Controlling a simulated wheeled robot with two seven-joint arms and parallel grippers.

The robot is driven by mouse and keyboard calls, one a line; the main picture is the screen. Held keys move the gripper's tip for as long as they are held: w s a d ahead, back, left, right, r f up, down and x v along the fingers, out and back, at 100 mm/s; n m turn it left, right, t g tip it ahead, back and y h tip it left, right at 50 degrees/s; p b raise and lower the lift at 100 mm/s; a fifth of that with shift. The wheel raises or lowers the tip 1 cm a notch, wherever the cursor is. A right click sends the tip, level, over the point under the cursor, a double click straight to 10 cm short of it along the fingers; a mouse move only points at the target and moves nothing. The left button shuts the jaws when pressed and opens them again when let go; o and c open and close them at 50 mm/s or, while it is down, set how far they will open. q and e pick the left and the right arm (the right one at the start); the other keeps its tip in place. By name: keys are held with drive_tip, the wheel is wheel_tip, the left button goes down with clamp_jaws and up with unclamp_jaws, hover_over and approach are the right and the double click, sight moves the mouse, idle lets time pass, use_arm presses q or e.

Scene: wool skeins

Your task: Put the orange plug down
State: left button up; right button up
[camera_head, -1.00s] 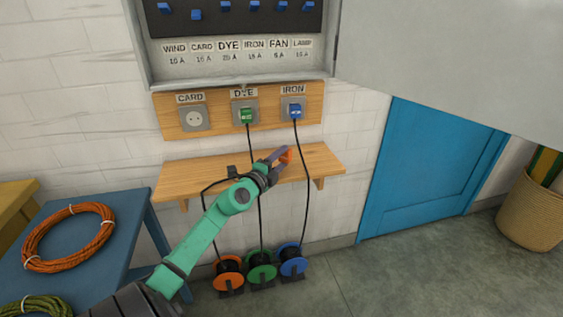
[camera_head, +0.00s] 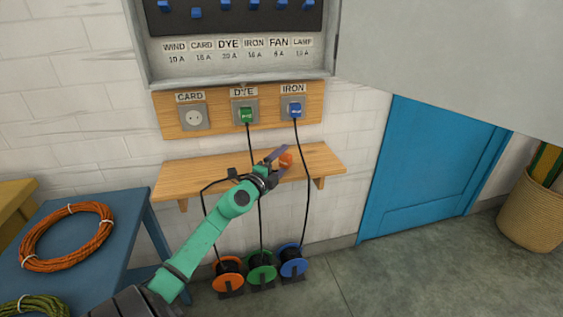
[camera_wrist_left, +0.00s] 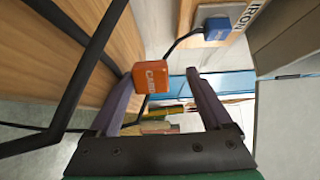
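The orange plug (camera_head: 286,160) is at the wooden shelf (camera_head: 215,172), toward its right part. In the left wrist view the plug (camera_wrist_left: 152,76) shows its lettered face between my left gripper's fingertips, close to the left finger and clear of the right one. My left gripper (camera_head: 277,162) is open around it, and its spread fingers (camera_wrist_left: 160,80) show in the wrist view. I cannot tell whether the plug fully rests on the shelf. A dark cord runs near it. My right gripper is not in view.
Above the shelf are an empty CARD socket (camera_head: 193,117), a green plug (camera_head: 246,115) in DYE and a blue plug (camera_head: 295,110) in IRON. Their cords hang past the shelf to the reels below. The orange reel (camera_head: 228,281) stands leftmost. The shelf's left part is mostly clear.

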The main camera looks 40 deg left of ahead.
use_arm(q)
drive_tip(key=shift+r, duration=0.25)
drive_tip(key=shift+r+p, duration=0.4)
drive_tip(key=shift+p, duration=0.15)
drive_tip(key=shift+s+d+p, duration=0.25)
drive_tip(key=shift+s+p, duration=0.05)
drive_tip(key=shift+s, duration=0.95)
drive_tip(key=s, duration=0.3)
drive_tip(key=s+d, duration=0.1)
drive_tip(key=s, duration=0.1)
drive_tip(key=shift+o, duration=1.3)
drive_tip(key=shift+a, duration=0.1)
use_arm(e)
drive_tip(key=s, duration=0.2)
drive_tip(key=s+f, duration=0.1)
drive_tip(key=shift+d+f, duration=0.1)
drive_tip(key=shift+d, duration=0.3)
use_arm(q)
drive_tip(key=shift+r, duration=0.1)
